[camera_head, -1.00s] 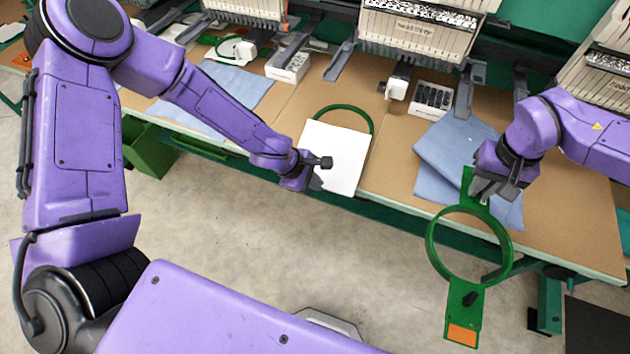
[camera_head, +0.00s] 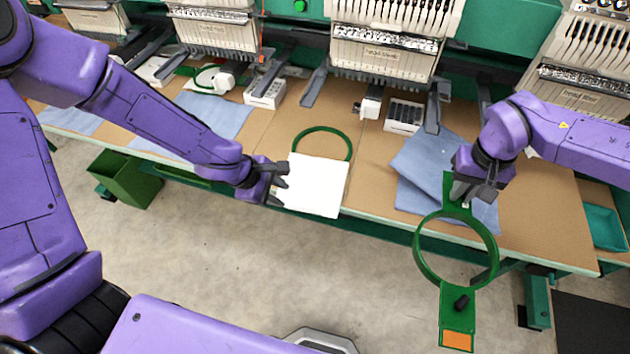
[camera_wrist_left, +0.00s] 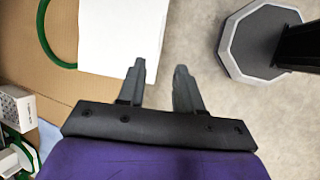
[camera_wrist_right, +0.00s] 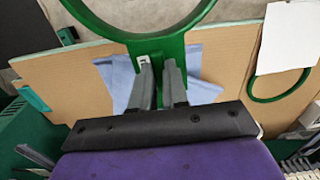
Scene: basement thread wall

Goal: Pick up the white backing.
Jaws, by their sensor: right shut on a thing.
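The white backing (camera_head: 314,186) is a flat white sheet at the table's front edge, partly over a green ring (camera_head: 322,130). My left gripper (camera_head: 282,182) is at the sheet's left side in the head view. In the left wrist view its fingers (camera_wrist_left: 160,88) are apart with nothing between them, and the sheet (camera_wrist_left: 120,35) lies just beyond the left finger. My right gripper (camera_head: 474,190) is shut on a green hoop (camera_head: 423,268) by its upper tab. The hoop hangs in front of the table edge, with an orange patch at its lower end.
Folded blue cloth (camera_head: 415,165) lies behind the right gripper, and more blue cloth (camera_head: 215,112) lies at left. Embroidery machines (camera_head: 385,50) line the back. A white box (camera_head: 264,93) and a tray of dark spools (camera_head: 403,115) stand on the table (camera_head: 535,215). A green bin (camera_head: 128,178) is below.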

